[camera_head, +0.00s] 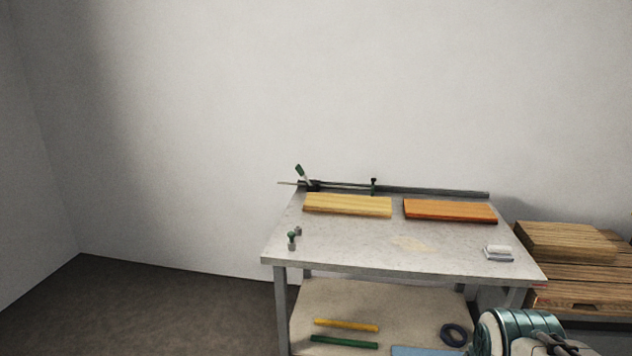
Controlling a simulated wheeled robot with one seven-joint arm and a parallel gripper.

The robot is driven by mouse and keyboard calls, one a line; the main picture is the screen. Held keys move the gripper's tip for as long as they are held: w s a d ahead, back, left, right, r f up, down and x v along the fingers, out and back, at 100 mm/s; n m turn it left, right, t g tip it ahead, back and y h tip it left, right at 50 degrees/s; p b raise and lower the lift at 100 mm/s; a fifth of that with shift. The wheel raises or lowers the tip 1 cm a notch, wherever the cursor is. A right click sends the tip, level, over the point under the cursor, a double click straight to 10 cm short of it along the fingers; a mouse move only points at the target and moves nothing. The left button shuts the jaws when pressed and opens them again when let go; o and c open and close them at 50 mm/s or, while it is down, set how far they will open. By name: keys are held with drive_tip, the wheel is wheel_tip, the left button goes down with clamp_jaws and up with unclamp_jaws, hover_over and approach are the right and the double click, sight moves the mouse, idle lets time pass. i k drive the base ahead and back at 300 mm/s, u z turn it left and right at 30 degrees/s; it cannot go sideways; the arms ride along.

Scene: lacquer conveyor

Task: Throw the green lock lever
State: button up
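A green lever (300,170) sticks up at a tilt, leaning to the left, from a dark fixture (314,185) at the back left of the workbench. The fixture sits at the left end of a thin metal rod and rail. Part of my arm shows at the bottom right, in front of the bench. My gripper is not in view.
The workbench (365,250) bears a yellow board (347,205), an orange board (449,210) and a small white block (498,252). A lower shelf (335,298) holds rods and a dark ring (453,334). Wooden pallets (580,270) stand right. Floor (150,305) left of the bench is clear.

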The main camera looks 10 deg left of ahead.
sight(298, 168)
drive_tip(key=u, duration=0.4)
drive_tip(key=i, duration=0.4)
drive_tip(key=u, duration=1.25)
drive_tip(key=i, duration=1.75)
drive_tip(key=z, duration=1.1)
drive_tip(key=i, duration=0.6)
drive_tip(key=z, duration=0.55)
